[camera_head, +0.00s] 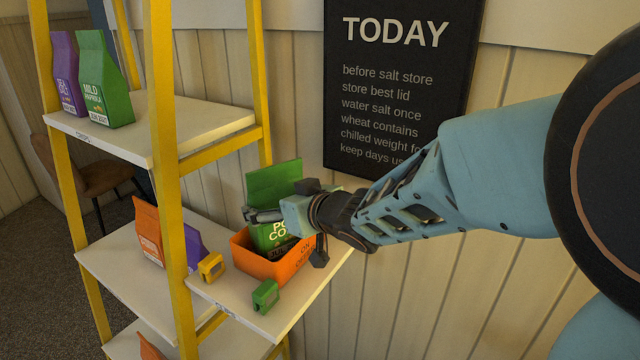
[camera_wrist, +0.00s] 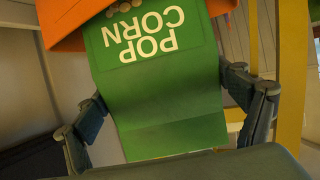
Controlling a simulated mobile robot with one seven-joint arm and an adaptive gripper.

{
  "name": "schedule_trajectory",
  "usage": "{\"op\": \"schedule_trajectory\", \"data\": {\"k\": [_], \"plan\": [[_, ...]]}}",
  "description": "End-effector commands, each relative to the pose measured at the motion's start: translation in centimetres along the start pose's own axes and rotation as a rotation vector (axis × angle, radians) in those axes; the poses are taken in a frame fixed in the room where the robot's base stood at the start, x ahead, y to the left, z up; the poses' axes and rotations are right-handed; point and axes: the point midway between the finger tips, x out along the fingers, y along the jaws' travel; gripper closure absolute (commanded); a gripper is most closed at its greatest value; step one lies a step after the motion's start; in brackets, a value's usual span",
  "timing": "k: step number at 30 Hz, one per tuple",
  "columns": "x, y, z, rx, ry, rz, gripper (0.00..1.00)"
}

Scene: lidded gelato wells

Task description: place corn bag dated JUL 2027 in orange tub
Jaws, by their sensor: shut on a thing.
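A green bag marked POP CORN (camera_head: 274,183) is in my gripper (camera_head: 272,214) above the orange tub (camera_head: 262,268) on the middle shelf. Its lower end is down inside the tub's opening; whether it touches the floor of the tub is hidden. Its date label is partly hidden and I cannot read it surely. In the wrist view, the green bag (camera_wrist: 160,85) stands between my gripper's two fingers (camera_wrist: 168,112), with its lettering upside down. The orange tub (camera_wrist: 62,28) shows behind its lettered end.
A yellow clip (camera_head: 211,266) and a green clip (camera_head: 265,296) are on the shelf by the tub. Orange (camera_head: 147,232) and purple (camera_head: 195,248) bags stand to the left, behind a yellow post (camera_head: 166,150). A green MILD PAPRIKA bag (camera_head: 103,85) and a purple bag (camera_head: 67,75) stand on the upper shelf.

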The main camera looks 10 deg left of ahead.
Motion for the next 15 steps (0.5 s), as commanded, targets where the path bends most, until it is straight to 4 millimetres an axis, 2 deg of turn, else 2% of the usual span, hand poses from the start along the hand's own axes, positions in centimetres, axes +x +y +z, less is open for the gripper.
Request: {"op": "schedule_trajectory", "data": {"k": [2,14,15], "plan": [[0.41,-0.04,0.91,0.001,0.000,-0.001,0.37],[0.57,0.02,1.30,-0.001,0.002,0.000,0.37],[0.55,0.01,1.28,-0.001,0.001,0.001,0.08]]}}
